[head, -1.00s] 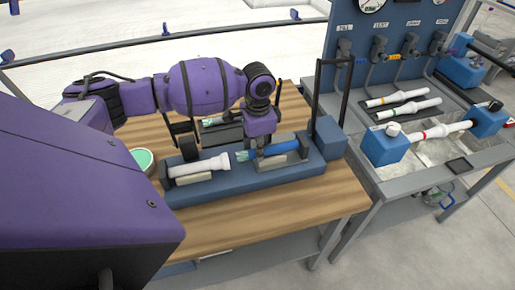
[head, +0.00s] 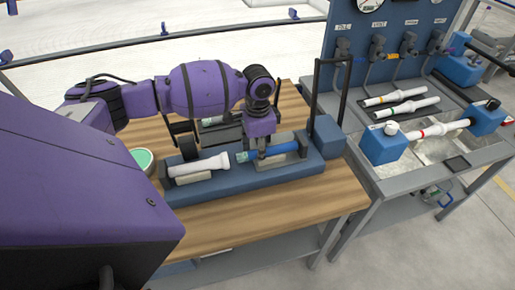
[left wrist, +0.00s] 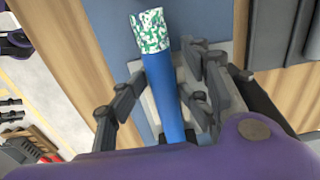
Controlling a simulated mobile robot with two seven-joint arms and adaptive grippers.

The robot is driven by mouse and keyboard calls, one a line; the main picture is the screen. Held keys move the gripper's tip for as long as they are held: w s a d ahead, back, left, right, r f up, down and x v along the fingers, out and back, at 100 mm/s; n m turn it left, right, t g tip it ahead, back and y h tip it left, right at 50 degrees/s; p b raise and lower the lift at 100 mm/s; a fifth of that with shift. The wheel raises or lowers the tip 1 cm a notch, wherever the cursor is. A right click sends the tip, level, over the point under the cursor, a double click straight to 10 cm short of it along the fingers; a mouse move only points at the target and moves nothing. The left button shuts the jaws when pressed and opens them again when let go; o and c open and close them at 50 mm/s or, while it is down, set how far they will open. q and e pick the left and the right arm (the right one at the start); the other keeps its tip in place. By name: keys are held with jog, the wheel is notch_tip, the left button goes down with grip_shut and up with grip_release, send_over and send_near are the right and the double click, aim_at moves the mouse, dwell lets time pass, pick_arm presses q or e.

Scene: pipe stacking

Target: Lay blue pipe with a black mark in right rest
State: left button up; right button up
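A blue pipe (head: 283,148) with a green-and-white speckled end lies over the right rest (head: 292,158) of the blue fixture, in line with a white pipe (head: 200,166) in the left rest. I cannot make out a black mark on it. My left gripper (head: 262,152) is down over the blue pipe. In the left wrist view the blue pipe (left wrist: 166,100) runs between the fingers of my left gripper (left wrist: 165,62), which stand on both sides with gaps, so it looks open around the pipe. My right gripper is not in view.
The blue fixture (head: 225,187) stands on a wooden table (head: 250,218). A round green-topped container (head: 144,160) is at its left. A bench (head: 372,180) on the right has white pipes, blue blocks and a gauge panel. A black frame (head: 345,90) rises behind the fixture.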

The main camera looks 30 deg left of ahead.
pick_arm(q)
notch_tip(320, 180, up, 13)
jog(key=shift+w+a+f, duration=0.15)
jog(key=shift+f, duration=0.05)
dwell(0.4)
